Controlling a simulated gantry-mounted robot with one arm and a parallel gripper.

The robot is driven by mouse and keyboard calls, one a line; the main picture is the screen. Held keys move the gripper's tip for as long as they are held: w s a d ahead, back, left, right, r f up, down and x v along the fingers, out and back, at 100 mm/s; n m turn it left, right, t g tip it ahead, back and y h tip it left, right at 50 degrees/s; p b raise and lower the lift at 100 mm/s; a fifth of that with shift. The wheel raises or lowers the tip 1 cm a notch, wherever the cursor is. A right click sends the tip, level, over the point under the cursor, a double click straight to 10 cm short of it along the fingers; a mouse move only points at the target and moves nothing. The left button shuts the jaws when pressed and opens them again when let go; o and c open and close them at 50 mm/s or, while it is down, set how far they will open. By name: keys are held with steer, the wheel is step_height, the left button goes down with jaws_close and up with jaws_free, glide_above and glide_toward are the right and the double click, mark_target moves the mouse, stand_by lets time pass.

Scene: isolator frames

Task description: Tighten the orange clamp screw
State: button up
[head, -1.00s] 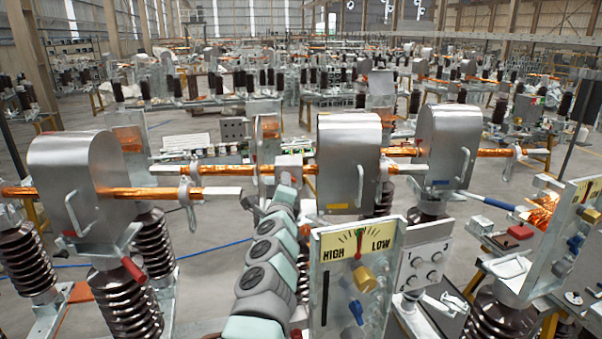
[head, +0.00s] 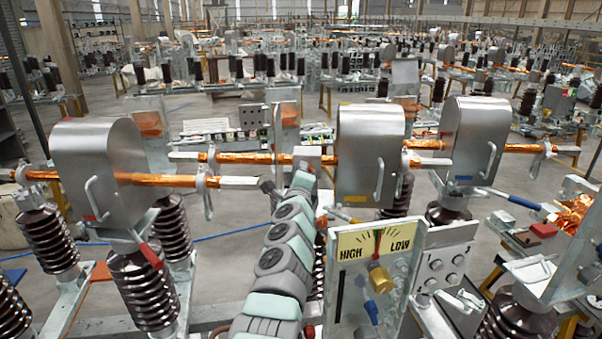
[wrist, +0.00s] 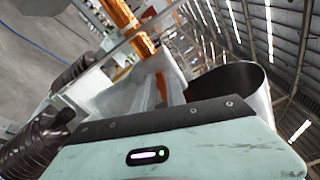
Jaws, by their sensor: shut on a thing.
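My gripper (wrist: 160,98) shows at the middle of the wrist view, with its grey fingers close together around a narrow orange piece (wrist: 161,86). This piece looks like the orange clamp screw, but the fingers and the housing hide most of it. In the head view my arm runs up from the bottom middle, and its end is by a pale block (head: 307,154) on the copper bar, left of the middle metal hood (head: 370,155). The fingertips are too small and covered to make out there.
A HIGH/LOW gauge panel (head: 352,262) with a brass knob (head: 379,278) stands right of my arm. A left hood (head: 97,170) and right hood (head: 472,140) cover copper bars above brown ribbed insulators (head: 135,285). A blue-handled rod (head: 512,200) lies at right.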

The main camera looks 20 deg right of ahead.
steer(key=shift+f+b, duration=0.2)
steer(key=shift+b, duration=0.7)
jaws_close()
steer(key=shift+s+d+r+m+b, duration=0.1)
steer(key=shift+d+r+m+b, duration=0.1)
steer(key=shift+m+b, duration=1.25)
steer(key=shift+s+d+r+m+b, duration=0.15)
steer(key=shift+m+b, duration=0.55)
steer(key=shift+m, duration=1.45)
steer(key=shift+w+d+r+m+b, duration=0.1)
steer(key=shift+r+m+b, duration=0.15)
steer(key=shift+m+b, duration=1.2)
steer(key=shift+m+p, duration=0.4)
steer(key=shift+m, duration=0.15)
steer(key=o, duration=0.8)
jaws_free()
steer(key=shift+c, duration=0.2)
